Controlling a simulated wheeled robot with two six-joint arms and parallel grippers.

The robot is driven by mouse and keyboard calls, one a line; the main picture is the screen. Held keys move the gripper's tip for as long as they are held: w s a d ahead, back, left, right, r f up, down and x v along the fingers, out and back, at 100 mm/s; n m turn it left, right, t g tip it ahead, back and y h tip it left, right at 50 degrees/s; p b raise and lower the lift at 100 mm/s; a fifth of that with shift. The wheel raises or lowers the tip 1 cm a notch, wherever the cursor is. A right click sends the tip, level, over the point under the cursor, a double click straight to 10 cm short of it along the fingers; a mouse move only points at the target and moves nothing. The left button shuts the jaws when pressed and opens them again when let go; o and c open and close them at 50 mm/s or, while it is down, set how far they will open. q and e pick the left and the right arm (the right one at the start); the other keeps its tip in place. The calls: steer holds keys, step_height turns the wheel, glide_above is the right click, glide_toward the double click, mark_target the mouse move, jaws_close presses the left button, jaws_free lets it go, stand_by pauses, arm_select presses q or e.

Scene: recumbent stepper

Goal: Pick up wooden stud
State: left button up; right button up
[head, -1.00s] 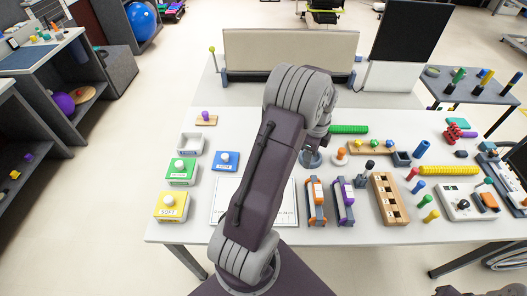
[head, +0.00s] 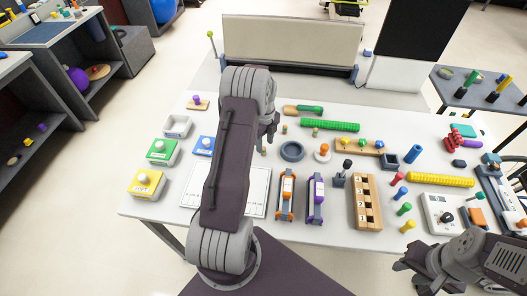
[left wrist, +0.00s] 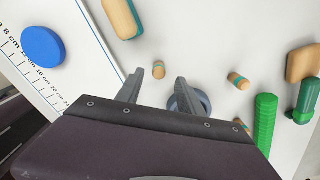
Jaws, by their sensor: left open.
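The gripper is open, and a gap shows between stud and fingers. A second, similar stud (left wrist: 238,81) is to the right, outside the fingers. A third small wooden piece (left wrist: 240,124) is partly hidden by the gripper body. In the head view a stud (head: 284,129) shows right of my left wrist. My right gripper (head: 408,270) is low at the right, partly cut off, its jaw gap unclear.
A blue-grey ring (head: 292,151) lies close by, partly behind the right finger in the wrist view. A ruled white board (head: 250,190) and coloured button boxes are at the left.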

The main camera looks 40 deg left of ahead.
mark_target(264, 148)
arm_select(q)
steer(key=f, duration=0.3)
steer(key=shift+s+f, duration=0.15)
steer(key=shift+s, duration=0.05)
steer(key=shift+w+a+f, duration=0.1)
steer(key=shift+f, duration=0.35)
jaws_close()
steer(key=shift+r, duration=0.2)
